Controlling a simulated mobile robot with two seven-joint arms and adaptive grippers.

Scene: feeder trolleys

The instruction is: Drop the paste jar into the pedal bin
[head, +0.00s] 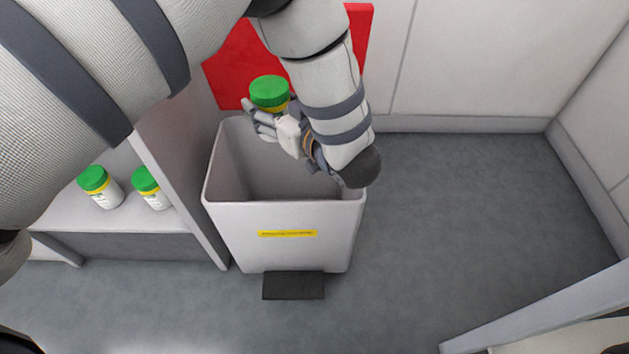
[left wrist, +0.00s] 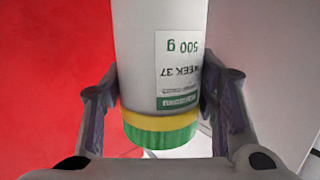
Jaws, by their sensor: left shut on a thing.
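The paste jar (head: 269,92) has a green lid, a yellow band and a white body. My left gripper (head: 270,122) is shut on it and holds it upright above the rear part of the pedal bin's opening. The left wrist view shows the jar (left wrist: 160,70) between both fingers, with a "500 g" and "WEEK 37" label. The pedal bin (head: 285,220) is light grey, open at the top, with a yellow label on its front and a dark pedal at its foot. No right gripper shows.
A shelf (head: 120,215) at left holds two similar green-lidded jars (head: 93,179) and (head: 146,181); its side panel stands close to the bin. A red panel (head: 225,65) is on the wall behind. The grey floor (head: 470,210) at right is clear.

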